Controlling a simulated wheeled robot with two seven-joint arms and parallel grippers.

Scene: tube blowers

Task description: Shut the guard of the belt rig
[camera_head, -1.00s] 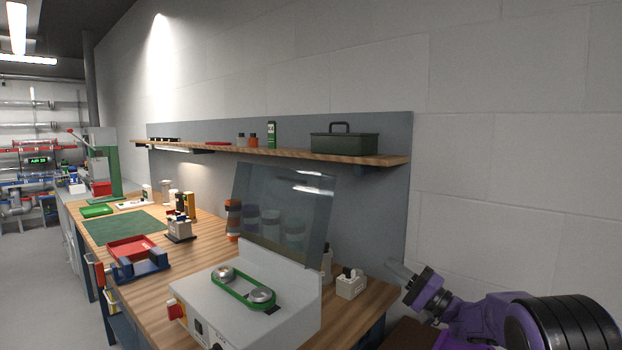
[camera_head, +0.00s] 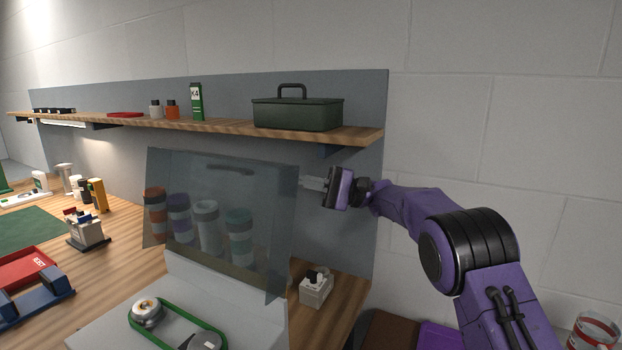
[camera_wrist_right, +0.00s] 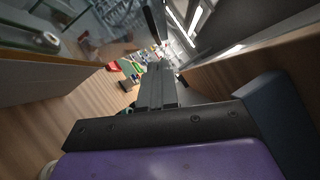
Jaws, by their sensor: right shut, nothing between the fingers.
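The belt rig (camera_head: 115,335) is a light grey box with a green belt (camera_head: 187,322) around two pulleys on top. Its guard (camera_head: 215,215) is a clear tinted panel standing raised and leaning back above the rig, with bottles visible through it. My right gripper (camera_head: 308,184) is shut and empty beside the guard's upper right edge; I cannot tell whether it touches it. In the right wrist view its shut fingers (camera_wrist_right: 157,87) point away between the wooden shelf and the guard area. My left gripper is not in view.
A wooden shelf (camera_head: 225,128) with a green toolbox (camera_head: 297,113) runs above and behind the guard. A small white dispenser (camera_head: 315,290) stands right of the rig. A red tray (camera_head: 28,268) lies at left on the bench. The wall bounds the right side.

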